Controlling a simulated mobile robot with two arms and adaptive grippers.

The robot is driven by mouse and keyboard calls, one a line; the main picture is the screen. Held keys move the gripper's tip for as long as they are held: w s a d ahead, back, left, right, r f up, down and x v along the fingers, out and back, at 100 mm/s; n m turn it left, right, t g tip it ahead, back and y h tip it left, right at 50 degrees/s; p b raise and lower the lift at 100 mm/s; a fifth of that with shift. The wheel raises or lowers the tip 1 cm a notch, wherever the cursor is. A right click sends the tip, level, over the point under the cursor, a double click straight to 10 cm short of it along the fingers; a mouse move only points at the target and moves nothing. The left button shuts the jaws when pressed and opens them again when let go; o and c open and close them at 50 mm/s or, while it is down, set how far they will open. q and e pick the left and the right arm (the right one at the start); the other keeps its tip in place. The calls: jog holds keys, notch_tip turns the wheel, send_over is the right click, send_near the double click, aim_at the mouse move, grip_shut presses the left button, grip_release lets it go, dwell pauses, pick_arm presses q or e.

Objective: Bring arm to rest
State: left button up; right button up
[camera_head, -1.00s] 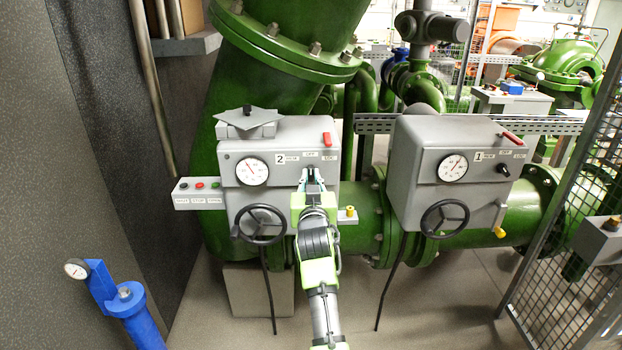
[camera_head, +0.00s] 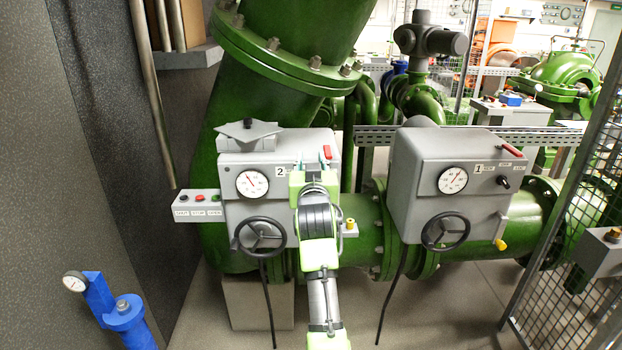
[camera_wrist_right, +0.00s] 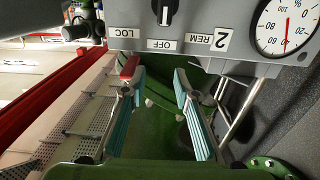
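My right gripper (camera_head: 313,168) is in front of the grey control box marked 2 (camera_head: 232,178), near its upper right part, and my own arm hides part of the box front. In the right wrist view, its two teal-padded fingers (camera_wrist_right: 158,105) are apart with nothing between them. The black selector knob (camera_wrist_right: 165,12) on the box, with LOC, OFF and REM labels, lies beyond the fingertips in that view, apart from them. A red handle (camera_head: 327,152) is on top of the box, beside the gripper. My left gripper does not show.
A round gauge (camera_head: 252,184) and a black handwheel (camera_head: 260,236) are on box 2. Box 1 (camera_head: 425,190) stands to the right on the green pipe (camera_head: 365,215). A button panel (camera_head: 199,205) juts out left. A mesh fence (camera_head: 565,260) stands at the right. Some floor in front is bare.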

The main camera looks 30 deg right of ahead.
jog(key=shift+r, duration=0.8)
